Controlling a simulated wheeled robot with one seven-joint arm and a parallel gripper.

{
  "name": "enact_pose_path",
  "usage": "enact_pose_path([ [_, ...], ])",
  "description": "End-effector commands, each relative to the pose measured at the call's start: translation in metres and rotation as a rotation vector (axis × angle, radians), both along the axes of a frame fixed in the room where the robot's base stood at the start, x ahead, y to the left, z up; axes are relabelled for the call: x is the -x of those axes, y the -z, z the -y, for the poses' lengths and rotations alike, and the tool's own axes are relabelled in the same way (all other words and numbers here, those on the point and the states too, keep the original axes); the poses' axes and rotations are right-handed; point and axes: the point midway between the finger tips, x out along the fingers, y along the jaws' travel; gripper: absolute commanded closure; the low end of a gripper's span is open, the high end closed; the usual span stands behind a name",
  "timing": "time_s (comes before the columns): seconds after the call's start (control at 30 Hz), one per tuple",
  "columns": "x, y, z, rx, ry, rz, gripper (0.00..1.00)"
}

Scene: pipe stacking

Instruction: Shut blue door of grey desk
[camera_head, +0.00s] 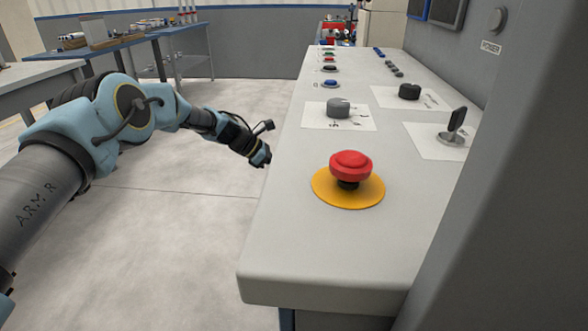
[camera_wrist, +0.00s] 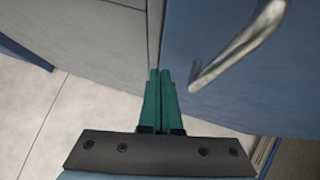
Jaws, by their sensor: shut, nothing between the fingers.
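The blue door (camera_wrist: 255,100) fills the upper right of the wrist view, with a silver bar handle (camera_wrist: 245,42) on its face. Light grey desk panel (camera_wrist: 105,40) shows to the left of the door. My gripper (camera_wrist: 159,75) is shut and empty, its green fingers together near the door's left edge, left of the handle. I cannot tell whether the fingers touch the door. In the head view the grey desk (camera_head: 262,262) runs along the right, and my gripper (camera_head: 262,156) is beside its left edge. The door's face is hidden there.
On the desk top are a red button (camera_head: 350,163) on a yellow disc, a grey knob (camera_head: 339,106), a black knob (camera_head: 409,91) and a key switch (camera_head: 453,128). Blue-edged tables (camera_head: 130,40) stand behind on the left. The floor (camera_head: 190,230) left of the desk is clear.

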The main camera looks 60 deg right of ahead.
Motion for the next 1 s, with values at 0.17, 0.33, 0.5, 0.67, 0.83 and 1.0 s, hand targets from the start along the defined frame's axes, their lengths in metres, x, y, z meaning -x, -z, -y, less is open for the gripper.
enact_pose_path([
  [0.17, -0.035, -0.025, -0.012, 0.003, -0.005, 0.007, 1.0],
  [0.33, -0.06, -0.047, -0.022, 0.0, -0.004, 0.007, 1.0],
  [0.5, -0.075, -0.061, -0.027, 0.0, -0.004, 0.008, 1.0],
  [0.67, -0.08, -0.066, -0.029, -0.001, -0.003, 0.009, 1.0],
  [0.83, -0.08, -0.066, -0.029, -0.001, -0.003, 0.009, 1.0],
  [1.0, -0.1, -0.072, -0.043, 0.006, 0.0, 0.054, 1.0],
])
